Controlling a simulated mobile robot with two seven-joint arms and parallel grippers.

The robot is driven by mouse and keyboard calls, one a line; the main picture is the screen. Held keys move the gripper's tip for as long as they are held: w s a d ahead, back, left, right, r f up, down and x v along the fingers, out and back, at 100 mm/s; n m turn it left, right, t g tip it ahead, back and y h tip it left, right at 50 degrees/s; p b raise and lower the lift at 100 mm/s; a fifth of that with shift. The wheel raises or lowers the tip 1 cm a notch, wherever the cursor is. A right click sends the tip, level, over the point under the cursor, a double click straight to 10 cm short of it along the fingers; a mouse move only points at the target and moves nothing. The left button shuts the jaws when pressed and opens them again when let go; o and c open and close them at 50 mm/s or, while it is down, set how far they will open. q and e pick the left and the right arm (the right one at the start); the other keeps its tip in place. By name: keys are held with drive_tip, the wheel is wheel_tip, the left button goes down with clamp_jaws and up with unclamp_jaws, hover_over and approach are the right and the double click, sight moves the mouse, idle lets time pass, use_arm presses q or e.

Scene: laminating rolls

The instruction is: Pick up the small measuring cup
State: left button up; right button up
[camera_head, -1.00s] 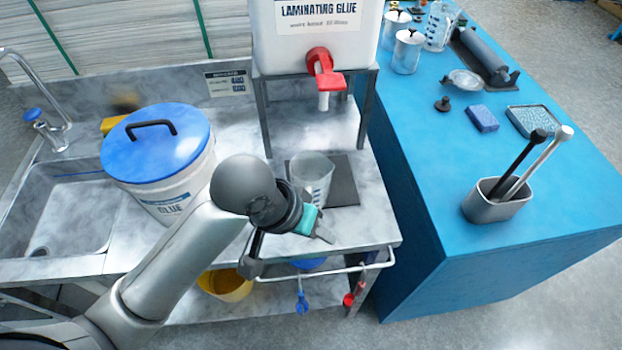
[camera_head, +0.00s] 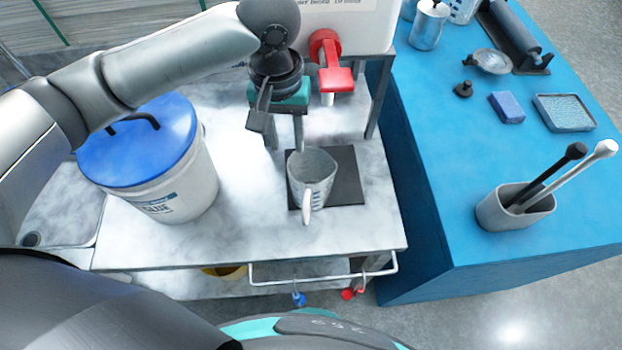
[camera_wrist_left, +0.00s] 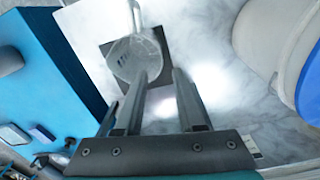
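A clear measuring cup (camera_head: 312,166) with a handle toward the front stands upright on a dark square mat (camera_head: 348,180) on the marbled bench. It also shows in the left wrist view (camera_wrist_left: 133,57), handle toward the top. My left gripper (camera_head: 285,143) hangs fingers-down just behind and left of the cup. Its two fingers are apart with nothing between them. In the left wrist view the left fingertip overlaps the cup's edge; whether it touches cannot be told. My right gripper is not in view. A larger measuring jug (camera_head: 462,8) is cut off on the blue table.
A red tap (camera_head: 331,72) of the glue container hangs close right of my left gripper, on a metal stand. A blue-lidded glue bucket (camera_head: 165,190) stands left. The blue table (camera_head: 440,180) holds a tool cup (camera_head: 514,206), sponge and roller. The bench front is clear.

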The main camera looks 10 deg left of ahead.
sight(291, 180)
use_arm(q)
drive_tip(key=f+b, duration=0.1)
drive_tip(key=f, duration=0.6)
drive_tip(key=shift+s, duration=0.2)
drive_tip(key=shift+s+d+f+b, duration=0.1)
drive_tip(key=shift+f+b, duration=0.6)
drive_tip(key=shift+f, duration=2.45)
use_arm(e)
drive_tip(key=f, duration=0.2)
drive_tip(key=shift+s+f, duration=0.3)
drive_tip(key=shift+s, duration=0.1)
use_arm(q)
clamp_jaws()
